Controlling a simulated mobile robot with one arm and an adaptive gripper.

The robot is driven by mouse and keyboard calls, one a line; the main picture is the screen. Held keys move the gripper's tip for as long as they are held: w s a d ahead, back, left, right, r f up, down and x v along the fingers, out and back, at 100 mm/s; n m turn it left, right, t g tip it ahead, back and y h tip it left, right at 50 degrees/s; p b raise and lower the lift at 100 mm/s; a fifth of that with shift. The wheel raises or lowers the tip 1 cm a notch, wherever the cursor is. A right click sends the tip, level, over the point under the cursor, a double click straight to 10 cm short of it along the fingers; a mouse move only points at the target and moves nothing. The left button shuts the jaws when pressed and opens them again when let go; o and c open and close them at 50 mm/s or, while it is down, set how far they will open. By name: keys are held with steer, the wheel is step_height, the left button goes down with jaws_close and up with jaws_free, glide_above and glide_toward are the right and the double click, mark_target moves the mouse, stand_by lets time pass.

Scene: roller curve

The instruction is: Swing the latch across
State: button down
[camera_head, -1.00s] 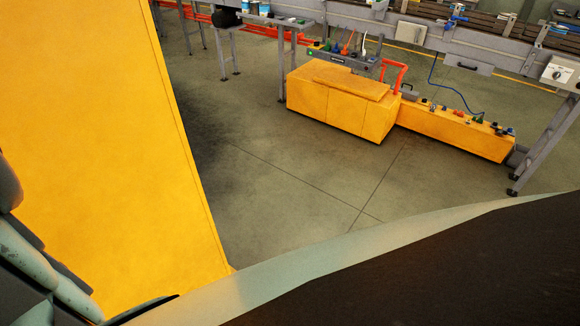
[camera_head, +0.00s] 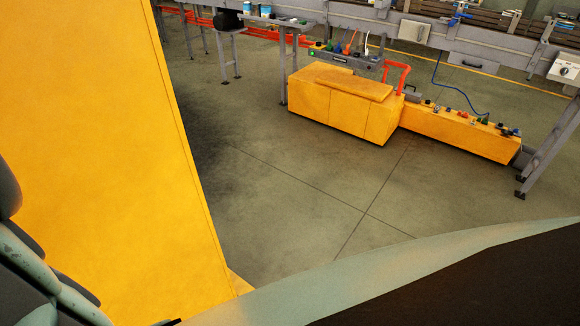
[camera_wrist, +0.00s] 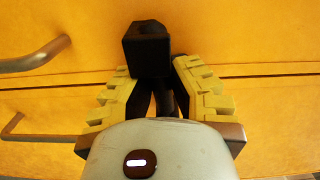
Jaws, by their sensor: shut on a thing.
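A black latch (camera_wrist: 148,48) with a blocky head and a thinner dark stem stands out from a yellow panel (camera_wrist: 240,35) in the wrist view. My gripper (camera_wrist: 158,82) has its two pale yellow ribbed fingers on either side of the latch, shut on it just below the head. The latch's lower end is hidden behind the wrist housing. In the head view, a large yellow surface (camera_head: 90,130) fills the left side; the latch and gripper fingers do not show there.
Metal bar handles (camera_wrist: 38,55) stick out at the wrist view's left, and a seam crosses the panel. In the head view, a yellow machine (camera_head: 345,105) stands by a grey conveyor (camera_head: 400,32). Open floor (camera_head: 290,190) lies between.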

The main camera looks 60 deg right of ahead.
steer(key=shift+w+d+r, duration=0.1)
steer(key=shift+d+r, duration=0.05)
steer(key=shift+d, duration=0.1)
steer(key=c, duration=1.2)
jaws_free()
steer(key=shift+d, duration=0.15)
steer(key=o, duration=0.3)
steer(key=shift+o, duration=0.2)
steer(key=s, duration=1.2)
steer(key=shift+a, duration=0.4)
steer(key=shift+d, duration=0.1)
